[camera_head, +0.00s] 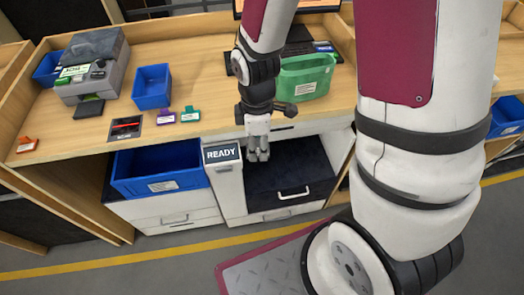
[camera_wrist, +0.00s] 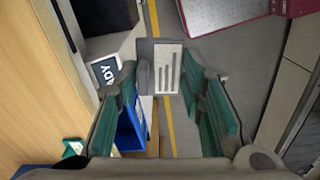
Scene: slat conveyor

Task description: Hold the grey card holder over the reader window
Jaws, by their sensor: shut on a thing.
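My gripper (camera_head: 258,155) hangs in front of the desk's front edge, just right of the READY display (camera_head: 221,153). In the wrist view my gripper (camera_wrist: 160,72) is shut on the grey card holder (camera_wrist: 145,76), which has a white label and sits between the fingertips. In the head view I cannot tell the holder apart from the fingers. A dark panel with a red line (camera_head: 126,127), seemingly the reader window, lies on the desktop to the left, apart from my gripper. The READY display also shows in the wrist view (camera_wrist: 106,71), left of the holder.
Purple (camera_head: 165,116), green (camera_head: 190,114) and orange (camera_head: 27,145) holders lie on the desk. A grey printer (camera_head: 105,75), a blue bin (camera_head: 151,87) and a green container (camera_head: 306,76) stand behind. A larger blue bin (camera_head: 160,173) sits below the desk edge, left of the display.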

